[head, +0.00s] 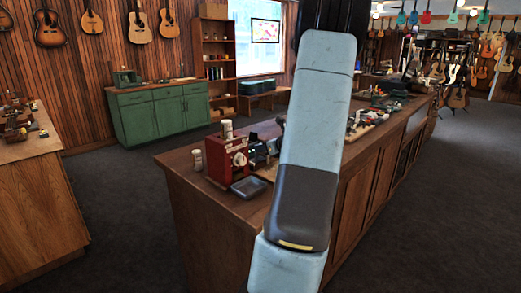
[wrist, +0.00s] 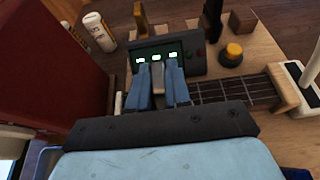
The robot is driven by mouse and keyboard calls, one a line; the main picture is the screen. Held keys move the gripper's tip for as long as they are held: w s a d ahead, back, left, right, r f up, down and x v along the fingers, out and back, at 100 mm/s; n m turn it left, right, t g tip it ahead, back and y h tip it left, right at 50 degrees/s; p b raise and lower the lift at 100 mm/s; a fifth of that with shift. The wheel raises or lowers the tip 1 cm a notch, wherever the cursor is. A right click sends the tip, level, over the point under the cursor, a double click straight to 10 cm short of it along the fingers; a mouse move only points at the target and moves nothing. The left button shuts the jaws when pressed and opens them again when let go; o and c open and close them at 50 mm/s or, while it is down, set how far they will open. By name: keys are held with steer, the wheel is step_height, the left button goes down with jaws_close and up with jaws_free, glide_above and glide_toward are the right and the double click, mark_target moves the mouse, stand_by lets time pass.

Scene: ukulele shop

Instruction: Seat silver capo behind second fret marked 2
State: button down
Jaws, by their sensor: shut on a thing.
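In the wrist view my gripper (wrist: 158,72) has its two blue fingers closed on a narrow silver-grey piece (wrist: 157,76), which looks like the silver capo. Only a small part of it shows between the fingers. A dark fretboard (wrist: 235,91) with strings and frets runs right from beside the fingers. Whether the capo touches the neck cannot be told. No fret number is readable. In the head view my arm hides the gripper and the capo.
A dark box with green lit displays (wrist: 190,60) stands just beyond the fingertips. A red machine (head: 226,160) and dark tray (head: 248,187) sit on the wooden counter (head: 222,209).

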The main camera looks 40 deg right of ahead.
steer(key=shift+f, duration=0.5)
stand_by(0.4)
steer(key=c, duration=1.4)
jaws_free()
steer(key=shift+o, duration=0.2)
steer(key=shift+s, duration=0.1)
steer(key=v, duration=1)
steer(key=shift+s, duration=0.35)
steer(key=shift+s+r, duration=0.1)
